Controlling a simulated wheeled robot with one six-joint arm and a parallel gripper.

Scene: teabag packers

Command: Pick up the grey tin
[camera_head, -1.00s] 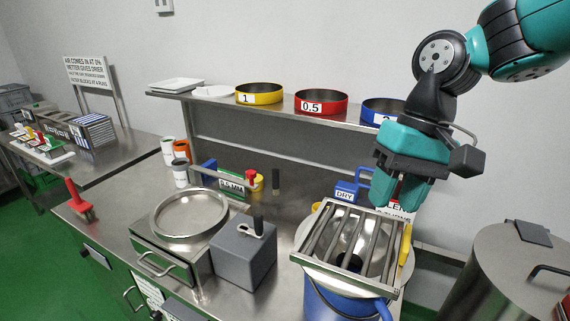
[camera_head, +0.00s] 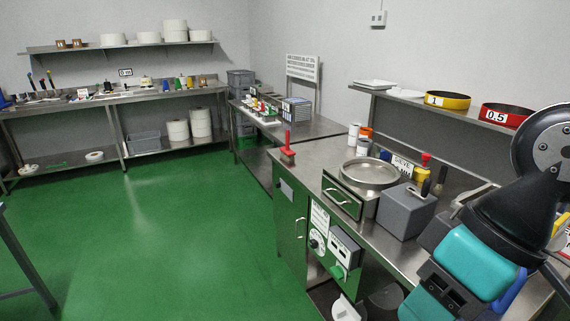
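I cannot pick out a grey tin with certainty. A grey block (camera_head: 405,212) with a dark handle on top stands on the steel bench at right. Small pale cylinders with orange (camera_head: 362,146) stand behind the round steel pan (camera_head: 370,174). Distant bottles and small containers (camera_head: 185,82) on the far left bench are too small to tell apart. My gripper (camera_head: 428,303) is at the lower right, in front of the bench and apart from the grey block. Its fingertips are not clearly shown, so its opening cannot be told.
The steel bench (camera_head: 318,158) runs along the right, with a red-handled tool (camera_head: 287,150) at its far end. A shelf above holds yellow (camera_head: 447,100) and red (camera_head: 506,115) rings. A side table (camera_head: 322,127) stands beyond. Green floor (camera_head: 170,230) is open at left and centre.

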